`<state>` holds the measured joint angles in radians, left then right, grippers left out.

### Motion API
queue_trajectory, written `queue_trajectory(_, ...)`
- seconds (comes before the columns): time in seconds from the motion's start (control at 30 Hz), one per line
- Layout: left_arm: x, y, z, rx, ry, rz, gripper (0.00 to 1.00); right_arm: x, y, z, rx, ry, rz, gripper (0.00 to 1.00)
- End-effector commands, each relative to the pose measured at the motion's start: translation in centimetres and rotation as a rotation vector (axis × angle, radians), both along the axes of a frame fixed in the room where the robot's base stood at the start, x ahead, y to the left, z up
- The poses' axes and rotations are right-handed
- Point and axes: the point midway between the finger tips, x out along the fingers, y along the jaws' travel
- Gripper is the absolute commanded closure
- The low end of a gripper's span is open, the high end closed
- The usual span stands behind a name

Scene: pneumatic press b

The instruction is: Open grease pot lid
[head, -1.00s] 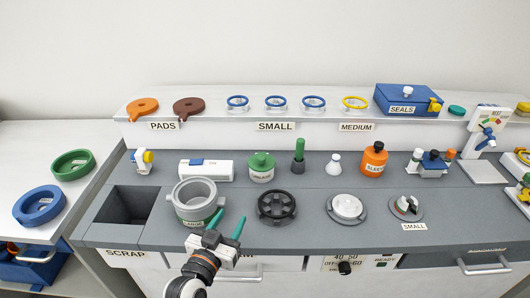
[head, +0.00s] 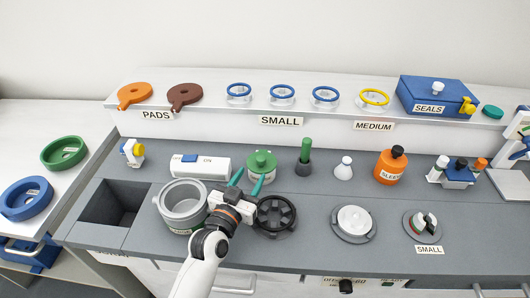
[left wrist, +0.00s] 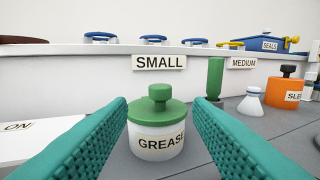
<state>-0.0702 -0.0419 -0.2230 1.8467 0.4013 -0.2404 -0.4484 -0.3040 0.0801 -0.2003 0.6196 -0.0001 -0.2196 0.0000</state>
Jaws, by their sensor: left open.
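The grease pot (head: 260,171) is a white pot with a green knobbed lid (head: 262,158), standing upright on the grey bench. Its lid is on. In the left wrist view the pot (left wrist: 157,148), labelled GREASE, and its lid (left wrist: 159,108) stand ahead, centred between the fingers. My left gripper (head: 246,182) is open and empty, with its teal fingers pointing at the pot from the front. In the left wrist view the fingers (left wrist: 158,140) frame the pot from both sides. Whether they touch it cannot be told. My right gripper is not in view.
A grey pot (head: 183,204) stands left of my left gripper and a black handwheel (head: 275,215) right of it. A white ON box (head: 201,167) is left of the grease pot; a green-handled tool (head: 305,155) is right. A shelf with rings (head: 282,91) runs behind.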

Motion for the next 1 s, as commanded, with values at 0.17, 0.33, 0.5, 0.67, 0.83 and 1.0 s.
queue_trajectory(0.17,3.7,-1.2,0.2,-0.001,-0.001,0.0,0.54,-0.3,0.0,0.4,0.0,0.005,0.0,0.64)
queue_trajectory(0.33,6.6,-2.2,0.2,-0.001,-0.001,0.0,0.54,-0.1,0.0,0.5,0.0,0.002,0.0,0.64)
queue_trajectory(0.5,8.5,-2.8,0.1,-0.002,0.001,0.0,0.54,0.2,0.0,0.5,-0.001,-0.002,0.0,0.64)
queue_trajectory(0.67,9.1,-2.9,0.1,-0.001,0.0,0.0,0.54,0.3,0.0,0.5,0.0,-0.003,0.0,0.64)
queue_trajectory(0.83,9.1,-2.9,0.0,-0.001,0.0,0.001,0.54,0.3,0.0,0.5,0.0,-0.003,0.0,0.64)
queue_trajectory(1.0,9.1,-2.9,0.0,-0.001,0.0,0.0,0.7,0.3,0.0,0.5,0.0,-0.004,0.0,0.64)
